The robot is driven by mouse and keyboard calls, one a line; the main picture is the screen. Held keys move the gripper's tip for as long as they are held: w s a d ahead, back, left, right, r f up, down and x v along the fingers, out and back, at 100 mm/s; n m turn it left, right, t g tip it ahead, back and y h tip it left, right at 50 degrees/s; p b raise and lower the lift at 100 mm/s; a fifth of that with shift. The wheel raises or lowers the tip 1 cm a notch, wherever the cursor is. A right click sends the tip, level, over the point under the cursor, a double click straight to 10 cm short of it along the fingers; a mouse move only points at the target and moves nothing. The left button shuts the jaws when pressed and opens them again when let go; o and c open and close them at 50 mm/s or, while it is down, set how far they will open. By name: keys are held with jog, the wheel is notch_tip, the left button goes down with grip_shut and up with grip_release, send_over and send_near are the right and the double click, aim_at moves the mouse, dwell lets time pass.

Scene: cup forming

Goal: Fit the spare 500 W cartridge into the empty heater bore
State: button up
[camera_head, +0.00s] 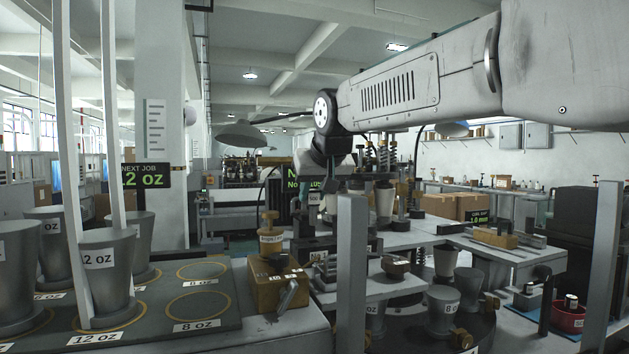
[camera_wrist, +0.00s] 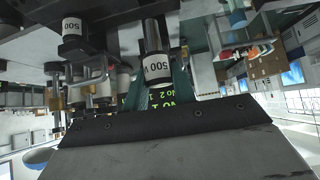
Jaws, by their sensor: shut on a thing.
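In the wrist view, a metal cartridge (camera_wrist: 156,42) with a white 500 W label stands between the teal fingers of my gripper (camera_wrist: 163,86), which is shut on it. Its far end meets or lies in front of a dark heater block (camera_wrist: 115,10); I cannot tell whether it is inside a bore. Another 500-labelled part (camera_wrist: 72,28) is beside it at upper left. In the head view, my gripper (camera_head: 318,196) points down at the middle bench, partly hidden by a grey post. The empty bore cannot be made out.
Several labelled fittings (camera_wrist: 90,86) stand close to the left in the wrist view. In the head view, a grey post (camera_head: 351,265) rises in front of the arm. A brass block (camera_head: 275,287) and metal cup forms (camera_head: 105,270) stand at left.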

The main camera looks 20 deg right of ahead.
aim_at(315, 222)
jog(key=shift+f, duration=1.2)
jog(key=shift+f, duration=0.45)
dwell(0.5)
jog(key=shift+f, duration=0.3)
jog(key=shift+f, duration=0.3)
jog(key=shift+f, duration=0.35)
jog(key=shift+f, duration=1.25)
jog(key=o, duration=1.1)
jog(key=shift+r, duration=0.15)
